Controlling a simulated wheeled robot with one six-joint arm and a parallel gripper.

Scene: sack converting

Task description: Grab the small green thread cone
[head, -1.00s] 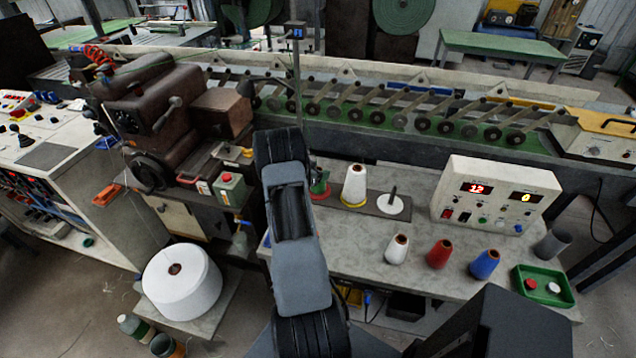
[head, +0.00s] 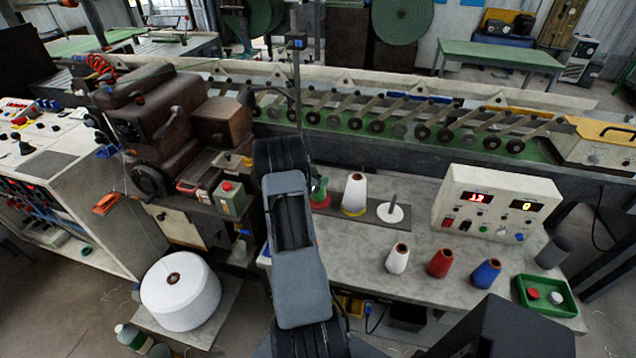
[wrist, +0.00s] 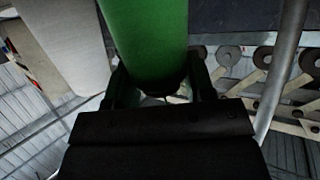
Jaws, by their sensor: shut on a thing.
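The small green thread cone (wrist: 150,35) fills the upper middle of the wrist view. My gripper (wrist: 160,82) is shut on it, with one dark finger on each side of the cone. In the head view only a sliver of the green cone (head: 319,187) shows, just right of my arm, with something reddish at its foot. The rest of the cone and my gripper are hidden there behind my arm. Whether the cone touches its stand cannot be told.
A tall white cone (head: 355,194) stands close to the right of the green one, beside a white disc with a peg (head: 391,212). White (head: 397,258), red (head: 440,262) and blue (head: 487,272) cones stand nearer. A control box (head: 497,203) stands behind them. A metal post (wrist: 284,70) rises close by.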

